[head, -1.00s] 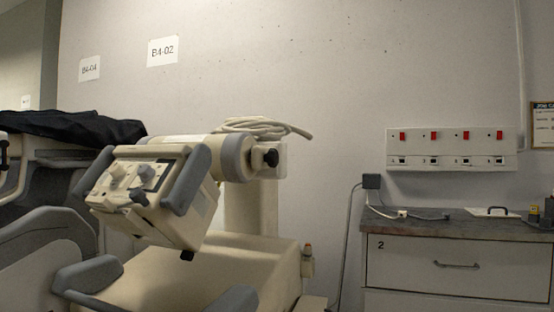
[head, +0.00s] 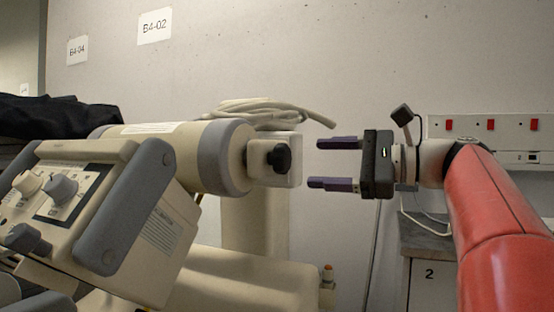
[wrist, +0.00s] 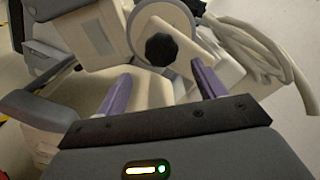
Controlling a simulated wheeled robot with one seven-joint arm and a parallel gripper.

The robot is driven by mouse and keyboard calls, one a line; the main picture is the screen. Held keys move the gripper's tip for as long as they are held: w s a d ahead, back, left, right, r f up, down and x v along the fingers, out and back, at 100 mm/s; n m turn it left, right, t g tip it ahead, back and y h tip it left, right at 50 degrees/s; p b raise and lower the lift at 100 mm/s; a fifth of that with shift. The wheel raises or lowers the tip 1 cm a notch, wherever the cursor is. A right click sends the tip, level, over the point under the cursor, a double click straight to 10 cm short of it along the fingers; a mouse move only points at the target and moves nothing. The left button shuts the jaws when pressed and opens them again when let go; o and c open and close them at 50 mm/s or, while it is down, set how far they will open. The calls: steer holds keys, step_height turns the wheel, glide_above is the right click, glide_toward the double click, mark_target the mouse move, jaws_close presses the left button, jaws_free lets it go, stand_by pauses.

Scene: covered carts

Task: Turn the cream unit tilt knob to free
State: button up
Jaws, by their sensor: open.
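The cream unit (head: 140,225) fills the left of the head view, with a grey-banded cylinder at its upper right. A black lobed knob (head: 279,157) sits on a cream block at the cylinder's end; I take it as the tilt knob. It also shows in the wrist view (wrist: 161,49), ahead of and between the fingers. My gripper (head: 325,163) has two purple fingers, open and empty, pointing left at the knob with a gap between. In the wrist view my gripper (wrist: 160,85) frames the knob from below. I cannot read any marking at the knob.
A coiled cream cable (head: 270,112) lies on top, just behind the knob. Grey knobs (head: 62,190) are on the unit's front panel. A wall socket strip (head: 485,127) and a drawer cabinet (head: 428,285) stand at the right. A black cover (head: 60,112) lies at far left.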

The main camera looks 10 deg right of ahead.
mark_target(289, 159)
steer(key=x, duration=0.7)
steer(key=shift+w+a+r, duration=0.2)
steer(key=shift+a+r, duration=0.05)
steer(key=shift+a, duration=0.05)
steer(key=c, duration=1)
steer(key=shift+o, duration=0.2)
